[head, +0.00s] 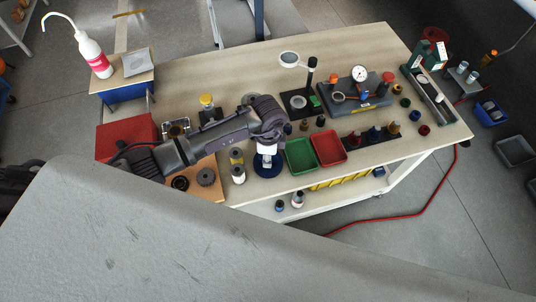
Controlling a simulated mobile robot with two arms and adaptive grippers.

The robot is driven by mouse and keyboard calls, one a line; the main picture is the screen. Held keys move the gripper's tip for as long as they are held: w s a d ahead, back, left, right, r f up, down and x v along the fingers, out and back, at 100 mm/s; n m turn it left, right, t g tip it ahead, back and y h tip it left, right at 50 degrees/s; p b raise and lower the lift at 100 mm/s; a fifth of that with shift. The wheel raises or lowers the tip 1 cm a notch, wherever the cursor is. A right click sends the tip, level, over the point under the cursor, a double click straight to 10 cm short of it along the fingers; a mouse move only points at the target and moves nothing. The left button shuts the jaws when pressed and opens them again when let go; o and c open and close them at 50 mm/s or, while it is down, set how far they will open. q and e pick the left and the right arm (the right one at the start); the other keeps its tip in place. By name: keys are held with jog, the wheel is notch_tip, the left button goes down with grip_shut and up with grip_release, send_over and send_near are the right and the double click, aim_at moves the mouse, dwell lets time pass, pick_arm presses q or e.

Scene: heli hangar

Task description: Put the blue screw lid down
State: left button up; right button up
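My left gripper (267,157) points down over the front part of the workbench, just left of the green tray. A dark blue round thing (270,172) shows directly under its fingertips. It may be the blue screw lid or a round base on the bench; I cannot tell which. A small pale part shows between the gripper's wrist and the blue disc. The fingertips are too small and too covered to tell whether they are shut on anything, or whether the blue disc is touched. My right gripper is not in view.
Close to the right are a green tray (300,156) and a red tray (330,149). Small jars (239,176) stand close on the left. A magnifier stand (298,103) and a dial gauge fixture (360,95) are behind. The bench's front edge is near.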

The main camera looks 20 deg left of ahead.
pick_arm(q)
jog(key=shift+o, duration=0.3)
jog(key=shift+r, duration=0.1)
jog(key=shift+r, duration=0.2)
notch_tip(320, 180, up, 12)
jog(key=b, duration=0.2)
jog(key=shift+f, duration=0.15)
